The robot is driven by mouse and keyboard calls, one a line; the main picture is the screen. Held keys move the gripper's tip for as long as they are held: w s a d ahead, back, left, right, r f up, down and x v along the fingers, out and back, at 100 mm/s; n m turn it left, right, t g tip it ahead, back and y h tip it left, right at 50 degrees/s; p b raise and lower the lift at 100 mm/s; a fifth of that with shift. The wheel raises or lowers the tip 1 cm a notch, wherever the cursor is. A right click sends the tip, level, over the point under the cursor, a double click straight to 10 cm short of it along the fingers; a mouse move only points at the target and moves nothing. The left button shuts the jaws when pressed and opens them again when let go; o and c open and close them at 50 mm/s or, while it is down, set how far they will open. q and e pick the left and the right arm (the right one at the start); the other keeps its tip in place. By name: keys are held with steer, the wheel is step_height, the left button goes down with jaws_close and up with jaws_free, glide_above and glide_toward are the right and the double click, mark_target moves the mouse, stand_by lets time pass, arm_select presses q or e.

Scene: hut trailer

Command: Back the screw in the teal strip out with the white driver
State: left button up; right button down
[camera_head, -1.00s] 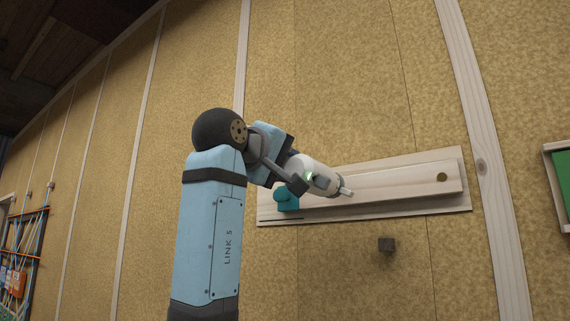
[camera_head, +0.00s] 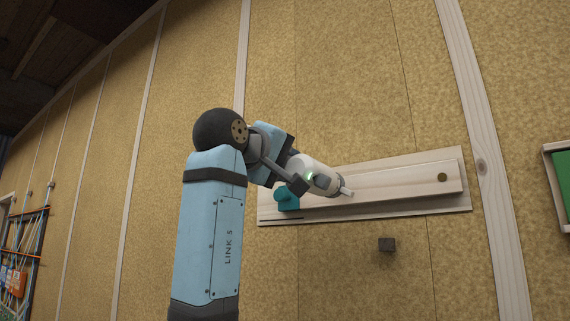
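Teal material (camera_head: 288,199) shows at the board's left end, just left of and below the driver, partly hidden by the gripper. I cannot make out a screw in it. I cannot tell whether the driver touches the board. My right gripper is not in view.
The pale wooden board (camera_head: 400,184) is mounted on the tan wall, with a round hole or fitting (camera_head: 441,177) near its right end. A green-faced frame (camera_head: 563,178) stands at the right edge. The wall above is clear.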

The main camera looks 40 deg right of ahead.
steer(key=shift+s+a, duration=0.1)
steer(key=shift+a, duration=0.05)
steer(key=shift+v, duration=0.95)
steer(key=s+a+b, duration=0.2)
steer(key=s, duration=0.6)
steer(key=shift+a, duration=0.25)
